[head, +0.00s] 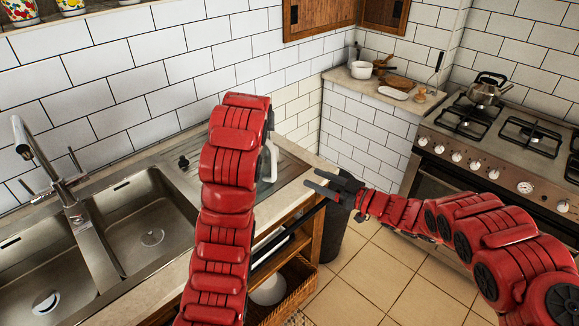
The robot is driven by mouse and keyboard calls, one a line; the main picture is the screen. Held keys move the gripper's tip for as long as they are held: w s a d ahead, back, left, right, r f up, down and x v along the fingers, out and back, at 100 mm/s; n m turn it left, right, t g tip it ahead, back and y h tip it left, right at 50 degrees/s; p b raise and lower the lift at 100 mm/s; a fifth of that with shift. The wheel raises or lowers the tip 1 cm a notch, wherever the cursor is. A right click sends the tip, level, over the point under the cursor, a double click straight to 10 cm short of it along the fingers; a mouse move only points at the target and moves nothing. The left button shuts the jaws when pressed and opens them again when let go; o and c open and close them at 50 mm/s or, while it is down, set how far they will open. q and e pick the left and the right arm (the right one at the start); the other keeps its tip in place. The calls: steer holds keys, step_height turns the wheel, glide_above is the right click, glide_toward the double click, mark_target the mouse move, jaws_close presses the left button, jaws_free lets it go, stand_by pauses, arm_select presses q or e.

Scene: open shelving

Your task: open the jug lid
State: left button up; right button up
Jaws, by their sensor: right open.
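What appears to be the jug (269,163) stands on the metal drainboard right of the sink. Only a pale handle and a strip of its side show, because my red left arm covers most of it. Its lid cannot be made out. My left arm rises in front of the jug, and its gripper is hidden behind the arm. My right gripper (310,178) is open and empty. Its dark fingers point left, beside the counter's right end and apart from the jug.
A double sink (133,205) with a tall tap (47,170) is at left. Open shelves (298,270) lie under the counter. A dark bin (333,228) stands below my right gripper. The stove (500,150) with a kettle (485,91) is at right. The tiled floor (375,275) has free room.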

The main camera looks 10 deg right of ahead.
glide_above(275, 181)
steer(key=shift+d, duration=0.3)
steer(key=shift+w+a, duration=0.25)
steer(key=shift+w, duration=0.15)
steer(key=shift+c, duration=0.3)
jaws_close()
stand_by(1.0)
